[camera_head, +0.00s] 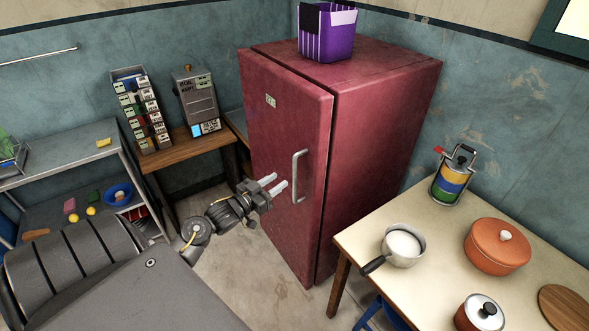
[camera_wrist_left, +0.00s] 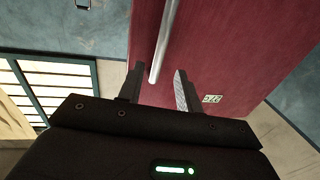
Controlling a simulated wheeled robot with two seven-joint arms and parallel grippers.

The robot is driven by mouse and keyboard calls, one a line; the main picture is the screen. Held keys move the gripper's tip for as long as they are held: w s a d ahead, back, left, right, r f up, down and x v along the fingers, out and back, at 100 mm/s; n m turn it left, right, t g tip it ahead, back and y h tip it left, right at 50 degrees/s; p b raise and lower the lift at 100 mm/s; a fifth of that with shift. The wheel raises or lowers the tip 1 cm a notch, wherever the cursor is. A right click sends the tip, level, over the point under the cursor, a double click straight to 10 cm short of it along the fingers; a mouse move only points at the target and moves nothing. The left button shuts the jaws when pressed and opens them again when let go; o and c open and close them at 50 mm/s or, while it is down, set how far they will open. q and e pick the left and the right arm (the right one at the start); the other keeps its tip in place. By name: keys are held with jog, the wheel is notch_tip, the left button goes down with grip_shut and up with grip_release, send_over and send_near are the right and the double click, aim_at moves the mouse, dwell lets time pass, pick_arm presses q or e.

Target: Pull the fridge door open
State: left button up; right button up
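The red fridge (camera_head: 385,95) stands in the corner, and its door (camera_head: 280,150) looks shut against the body. A vertical silver handle (camera_head: 298,176) is on the door near its right edge. My left gripper (camera_head: 279,186) is in front of the door, just left of the handle, with its fingers apart. In the left wrist view the handle (camera_wrist_left: 163,42) runs down between the open finger tips (camera_wrist_left: 156,80). I cannot tell whether the fingers touch it. My right gripper is not in view.
A purple striped bin (camera_head: 327,38) stands on top of the fridge. A table (camera_head: 365,225) with a saucepan (camera_head: 403,246), an orange pot (camera_head: 497,246) and a tiffin carrier (camera_head: 453,177) is at the right. A wooden side table (camera_head: 182,149) and a metal shelf (camera_head: 62,155) are at the left.

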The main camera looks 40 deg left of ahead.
aim_at(293, 172)
pick_arm(q)
jog(key=w, duration=0.3)
jog(key=w+p, duration=0.1)
jog(key=w, duration=0.4)
jog(key=shift+w+d, duration=0.35)
jog(key=shift+d, duration=0.05)
jog(key=shift+c, duration=0.4)
grip_shut()
